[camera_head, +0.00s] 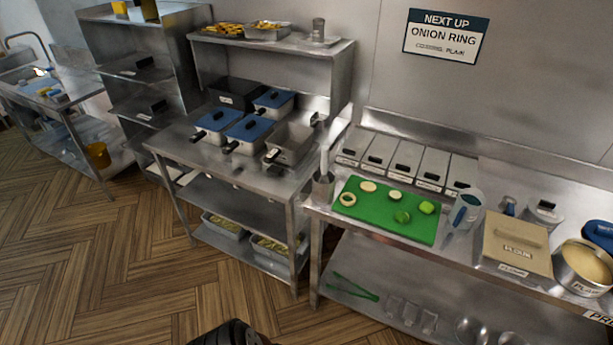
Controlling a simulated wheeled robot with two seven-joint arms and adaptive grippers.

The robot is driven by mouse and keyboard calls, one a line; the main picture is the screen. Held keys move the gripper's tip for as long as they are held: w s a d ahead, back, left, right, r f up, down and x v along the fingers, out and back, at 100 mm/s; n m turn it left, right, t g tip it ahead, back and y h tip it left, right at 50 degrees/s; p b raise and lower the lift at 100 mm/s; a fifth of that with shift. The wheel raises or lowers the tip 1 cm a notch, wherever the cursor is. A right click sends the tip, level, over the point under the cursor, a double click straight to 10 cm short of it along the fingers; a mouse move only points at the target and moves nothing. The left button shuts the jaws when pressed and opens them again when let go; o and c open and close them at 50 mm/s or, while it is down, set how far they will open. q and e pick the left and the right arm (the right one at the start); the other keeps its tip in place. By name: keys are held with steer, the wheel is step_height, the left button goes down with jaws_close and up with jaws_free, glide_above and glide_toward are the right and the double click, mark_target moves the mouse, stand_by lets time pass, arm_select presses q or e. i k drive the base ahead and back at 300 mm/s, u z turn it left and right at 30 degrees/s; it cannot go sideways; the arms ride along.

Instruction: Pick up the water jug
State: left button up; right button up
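A clear jug with a bluish tint (464,208), which looks like the water jug, stands on the right steel counter (455,262). It is just right of the green cutting board (377,222) and left of the flour bin (517,245). No gripper is near it. A black part of mine (230,335) shows at the bottom edge, left of the middle. It may be my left gripper, but its fingers are not visible. My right gripper is not in view.
Onion pieces lie on the board. A utensil holder (323,187) stands at the counter's left end and a batter pot (583,266) at its right. Lidded bins line the wall behind. The fryer table (182,143) stands left. The wooden floor (110,255) in front is clear.

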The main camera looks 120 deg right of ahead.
mark_target(464, 212)
steer(key=z, duration=5.1)
